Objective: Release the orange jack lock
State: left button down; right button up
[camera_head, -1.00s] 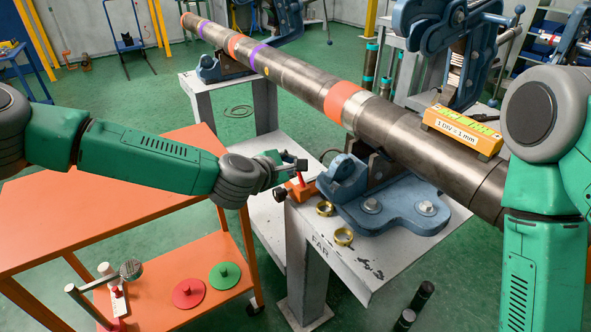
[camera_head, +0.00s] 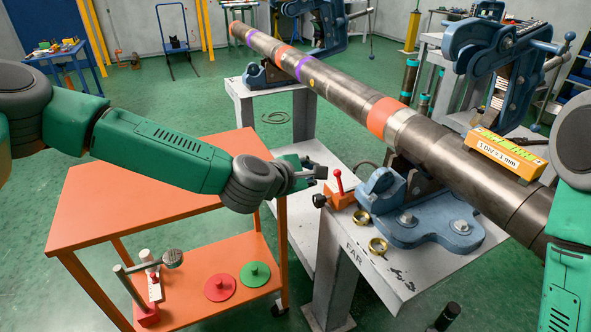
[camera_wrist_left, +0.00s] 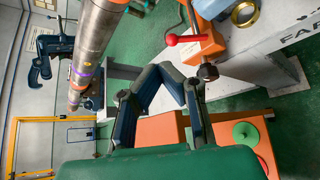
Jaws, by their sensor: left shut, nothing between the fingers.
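The orange jack lock (camera_head: 343,198) is a small orange block with a dark knob on its left side, on the near corner of the grey stand marked FAR. Its red ball-topped lever (camera_head: 338,181) stands up from the block. My left gripper (camera_head: 318,173) is shut and empty, just left of the lever, with a gap between them. In the left wrist view the dark fingers (camera_wrist_left: 196,82) are below the lock (camera_wrist_left: 208,42) and its red lever (camera_wrist_left: 186,40), apart from them. My right arm shows at the right edge; its gripper is out of view.
A long steel pipe (camera_head: 440,145) crosses above, carrying a yellow level (camera_head: 505,153). An orange cart (camera_head: 110,210) stands below my left arm.

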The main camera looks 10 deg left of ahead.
pick_arm(q)
jog(key=d+r+v, duration=0.1)
jog(key=v, duration=0.4)
jog(key=s+f+m+g+y, duration=0.1)
jog(key=s+f+m+g, duration=0.7)
jog(key=s+f, duration=1.05)
jog(key=s+a+f+m+g+y, duration=0.1)
jog(key=s+a+f+m, duration=0.3)
jog(key=s+a, duration=0.5)
jog(key=s+a+f+m+g+y, duration=0.2)
jog(key=s+a+f+m+y, duration=0.2)
jog(key=s+a+m, duration=0.5)
jog(key=shift+a, duration=0.95)
pick_arm(e)
jog(key=shift+w+d+r, duration=0.15)
jog(key=shift+d, duration=0.15)
